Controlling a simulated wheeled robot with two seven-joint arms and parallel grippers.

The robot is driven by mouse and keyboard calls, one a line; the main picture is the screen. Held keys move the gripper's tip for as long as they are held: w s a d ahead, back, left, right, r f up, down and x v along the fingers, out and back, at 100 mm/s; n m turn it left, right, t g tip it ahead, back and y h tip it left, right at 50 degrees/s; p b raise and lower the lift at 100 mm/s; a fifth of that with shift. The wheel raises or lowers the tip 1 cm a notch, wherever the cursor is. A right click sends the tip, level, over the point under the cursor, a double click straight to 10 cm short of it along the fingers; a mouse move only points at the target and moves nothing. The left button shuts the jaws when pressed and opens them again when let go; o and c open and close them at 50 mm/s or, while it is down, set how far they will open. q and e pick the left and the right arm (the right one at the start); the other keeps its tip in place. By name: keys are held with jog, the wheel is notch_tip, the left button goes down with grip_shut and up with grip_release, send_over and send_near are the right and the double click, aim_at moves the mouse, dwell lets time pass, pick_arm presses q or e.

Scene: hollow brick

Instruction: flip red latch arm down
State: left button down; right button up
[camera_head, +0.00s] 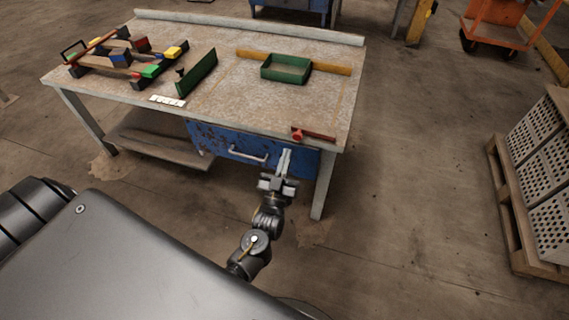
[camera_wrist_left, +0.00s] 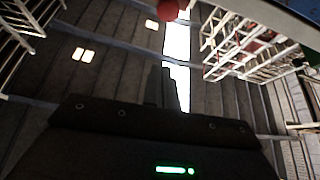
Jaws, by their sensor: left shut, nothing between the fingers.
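The red latch arm (camera_head: 319,136) lies along the front right edge of the workbench top, with a round red knob (camera_head: 297,135) at its left end. My left gripper (camera_head: 285,153) is shut and empty, pointing at the bench front just below and left of the knob. In the left wrist view the shut fingers (camera_wrist_left: 171,82) point upward, and a red round part (camera_wrist_left: 168,9) shows at the top edge, apart from the fingertips in the picture. I cannot tell whether the gripper touches the bench. My right gripper is not in view.
The workbench (camera_head: 225,105) has a blue drawer (camera_head: 222,146) with a handle below its top. A green tray (camera_head: 286,78), a green upright panel (camera_head: 197,73) and a rack of coloured blocks (camera_head: 125,58) stand on top. Crates on a pallet (camera_head: 513,210) stand at right.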

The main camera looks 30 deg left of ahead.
pick_arm(q)
jog(key=shift+v, duration=0.85)
